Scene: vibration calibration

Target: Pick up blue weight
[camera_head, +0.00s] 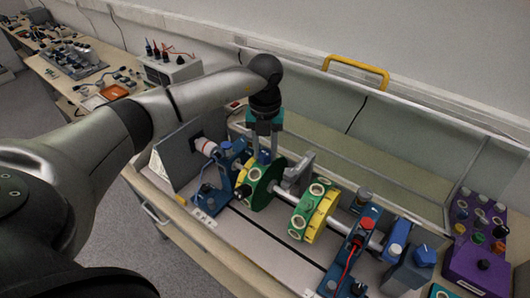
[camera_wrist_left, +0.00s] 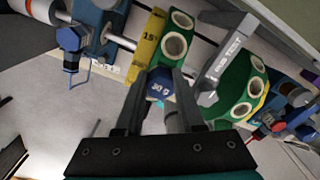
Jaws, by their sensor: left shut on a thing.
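My left gripper (camera_head: 264,155) points down at the green-and-yellow wheel on the left half of the shaft rig. In the left wrist view its fingers (camera_wrist_left: 161,92) are shut on the blue weight (camera_wrist_left: 160,84), a hexagonal piece with white lettering. The weight is close beside the nearer green-and-yellow wheel (camera_wrist_left: 177,42); I cannot tell whether they touch. My right gripper is not in view.
A second green-and-yellow wheel (camera_head: 314,212) sits further right on the shaft, with a grey bracket (camera_head: 298,172) between the wheels. Blue stands (camera_head: 218,184) flank the shaft. A yellow handle (camera_head: 356,70) is on the raised clear cover behind. A purple box (camera_head: 476,246) stands at right.

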